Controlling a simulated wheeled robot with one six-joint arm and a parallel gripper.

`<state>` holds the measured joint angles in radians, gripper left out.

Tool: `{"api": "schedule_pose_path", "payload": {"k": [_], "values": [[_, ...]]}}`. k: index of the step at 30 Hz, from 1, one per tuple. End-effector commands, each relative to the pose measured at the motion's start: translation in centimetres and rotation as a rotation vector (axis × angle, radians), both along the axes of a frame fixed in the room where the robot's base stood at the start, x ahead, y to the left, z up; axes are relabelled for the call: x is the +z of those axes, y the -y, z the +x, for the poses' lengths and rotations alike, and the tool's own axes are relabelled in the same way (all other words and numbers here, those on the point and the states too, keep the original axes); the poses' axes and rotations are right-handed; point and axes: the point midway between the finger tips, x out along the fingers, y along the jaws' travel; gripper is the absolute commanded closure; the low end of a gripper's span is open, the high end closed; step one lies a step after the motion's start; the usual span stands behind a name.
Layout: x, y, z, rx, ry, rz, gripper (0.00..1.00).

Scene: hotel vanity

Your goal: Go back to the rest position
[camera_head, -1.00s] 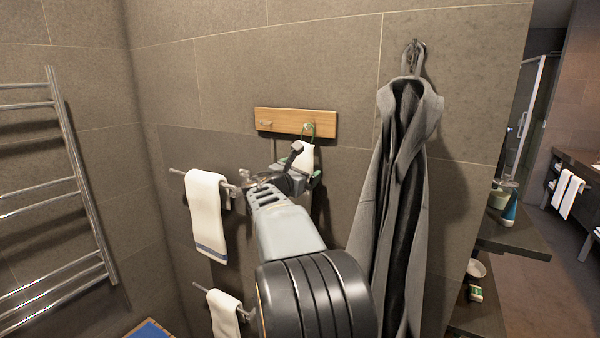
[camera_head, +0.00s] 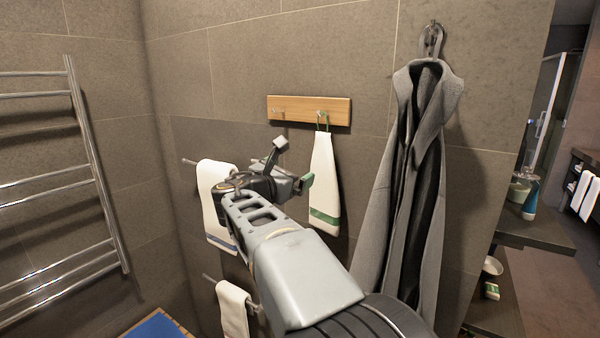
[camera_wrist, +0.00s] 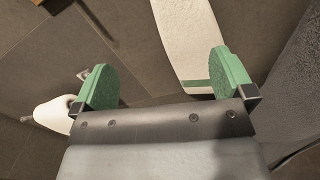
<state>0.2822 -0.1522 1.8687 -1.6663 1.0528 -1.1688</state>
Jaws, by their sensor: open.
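My gripper (camera_wrist: 165,85) is open and empty, with green finger pads spread apart in the wrist view. In the head view, my gripper (camera_head: 292,182) is in front of the wall, left of a white hand towel (camera_head: 323,180) with a green band. This towel hangs by a green loop from the right hook of a wooden hook board (camera_head: 300,110). In the wrist view the hanging towel (camera_wrist: 187,40) lies beyond the gripper, its green band near the right finger. I cannot tell from the wrist view how far apart they are.
A grey robe (camera_head: 412,180) hangs on a wall hook to the right. White towels (camera_head: 212,195) (camera_head: 233,310) hang on bars behind and below my arm. A metal towel rail (camera_head: 95,170) is at left. Dark shelves (camera_head: 535,235) stand at right.

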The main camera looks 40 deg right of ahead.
Motion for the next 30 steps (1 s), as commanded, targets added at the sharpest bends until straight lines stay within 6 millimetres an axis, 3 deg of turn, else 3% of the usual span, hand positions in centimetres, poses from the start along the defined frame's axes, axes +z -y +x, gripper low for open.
{"api": "schedule_pose_path", "payload": {"k": [6, 14, 18, 20, 23, 27, 30], "values": [[-0.1, -2.1, -0.5, 0.001, 0.001, 0.001, 0.00], [0.0, -2.6, -0.6, 0.000, 0.007, 0.003, 0.00], [-0.7, -2.6, -0.5, 0.007, 0.126, 0.065, 0.00], [-3.0, -2.7, -0.4, -0.001, 0.231, 0.187, 0.00], [-8.6, -3.9, -1.2, -0.065, 0.439, 0.468, 0.00], [-16.0, -8.2, -3.3, -0.248, 0.743, 0.879, 0.00], [-20.1, -12.3, -5.0, -0.428, 0.921, 1.133, 0.00]]}}
